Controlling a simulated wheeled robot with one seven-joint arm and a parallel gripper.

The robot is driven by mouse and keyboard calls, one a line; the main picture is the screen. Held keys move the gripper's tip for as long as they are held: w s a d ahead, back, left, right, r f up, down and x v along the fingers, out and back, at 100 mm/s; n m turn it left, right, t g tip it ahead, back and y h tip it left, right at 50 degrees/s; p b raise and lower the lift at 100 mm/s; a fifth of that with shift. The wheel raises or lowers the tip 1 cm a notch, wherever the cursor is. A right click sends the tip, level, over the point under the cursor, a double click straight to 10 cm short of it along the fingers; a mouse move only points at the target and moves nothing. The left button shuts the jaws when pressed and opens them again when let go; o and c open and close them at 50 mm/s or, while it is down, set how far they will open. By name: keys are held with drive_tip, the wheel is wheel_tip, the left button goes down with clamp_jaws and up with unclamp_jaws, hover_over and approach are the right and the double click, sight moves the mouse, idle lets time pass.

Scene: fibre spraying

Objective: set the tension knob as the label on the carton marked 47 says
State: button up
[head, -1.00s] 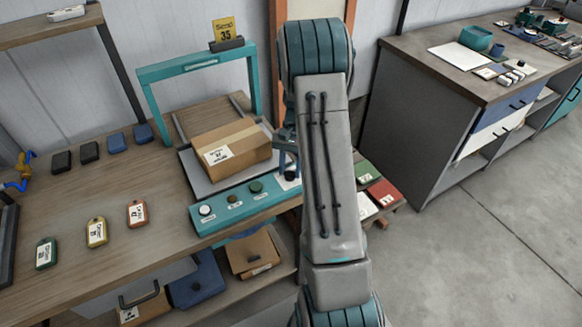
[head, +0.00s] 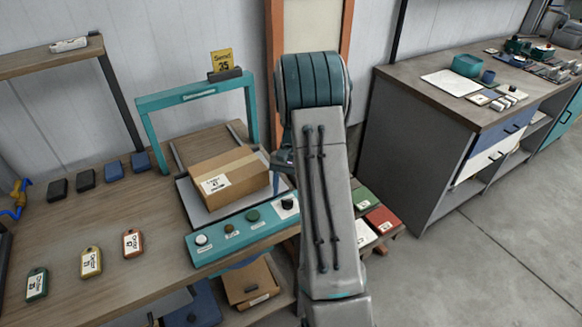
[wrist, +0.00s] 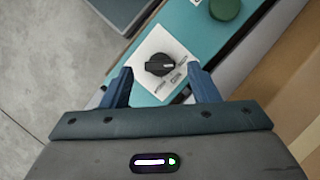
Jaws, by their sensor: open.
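The tension knob is a black pointer knob (wrist: 160,65) on a white plate with small markings too small to read, at the right end of the teal control panel (head: 215,245). In the head view the knob (head: 287,202) shows beside my arm. My gripper (wrist: 160,80) is open, its two blue fingers on either side of the knob in the picture; I cannot tell the height between them. The brown carton (head: 228,180) lies on the grey tray behind the panel. Its white label (head: 214,184) seems to read 47, with smaller text unreadable.
The panel also has a white button (head: 201,240), a brown one (head: 229,229) and a green one (head: 253,215). A teal frame (head: 150,108) stands over the tray. A yellow sign reading 35 (head: 222,60) is behind. Coloured tags (head: 91,262) lie at left.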

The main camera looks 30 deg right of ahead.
drive_tip(key=b+v, duration=0.1)
drive_tip(key=v, duration=1.1)
drive_tip(key=shift+s+a, duration=0.1)
